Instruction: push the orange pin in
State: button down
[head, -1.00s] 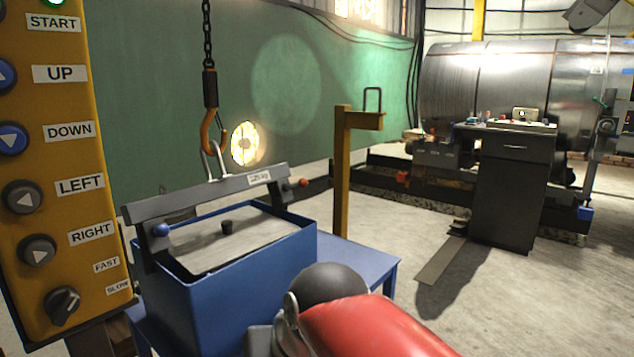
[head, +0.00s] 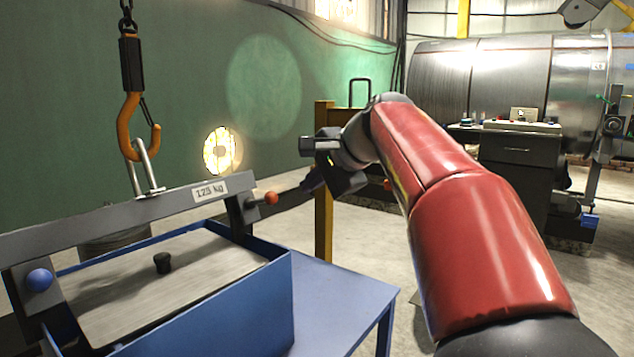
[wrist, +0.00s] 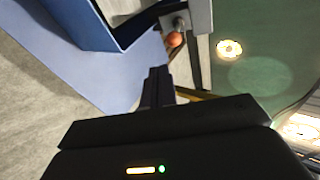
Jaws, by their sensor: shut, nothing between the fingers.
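The orange pin (head: 271,198) sticks out from the right end of the grey lifting beam (head: 130,221) in the head view. Its round orange knob also shows in the wrist view (wrist: 174,40). My gripper (head: 308,186) is to the right of the knob, pointing towards it, with a gap between them. In the wrist view my shut fingers (wrist: 157,76) are just below the knob, empty. A blue-knobbed pin (head: 39,280) sits at the beam's near left end. The beam hangs over the blue crate (head: 225,318).
An orange hook (head: 134,125) on a chain holds the beam's shackle. The crate stands on a blue table (head: 338,293) with free space on its right. A yellow post (head: 324,233) stands behind my gripper.

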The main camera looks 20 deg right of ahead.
aim_at(269, 196)
jog(key=shift+w+a+r+x, duration=0.15)
jog(key=shift+r+x, duration=0.1)
jog(key=shift+x, duration=1.4)
jog(key=shift+w+r+x, duration=0.15)
jog(key=shift+r+x, duration=0.05)
jog(key=shift+x, duration=1.45)
jog(key=shift+w+a+r+x, duration=0.1)
jog(key=shift+w+r+x, duration=0.15)
jog(key=shift+x, duration=1.4)
jog(key=shift+s, duration=0.1)
jog(key=shift+w+a, duration=0.25)
jog(key=shift+w, duration=0.05)
jog(key=w+a+p, duration=0.1)
jog(key=w+a+f+p, duration=0.1)
jog(key=w, duration=0.1)
jog(key=shift+a+f+p, duration=0.15)
jog(key=shift+f+p, duration=0.1)
jog(key=shift+p, duration=0.1)
jog(key=shift+w+f, duration=0.1)
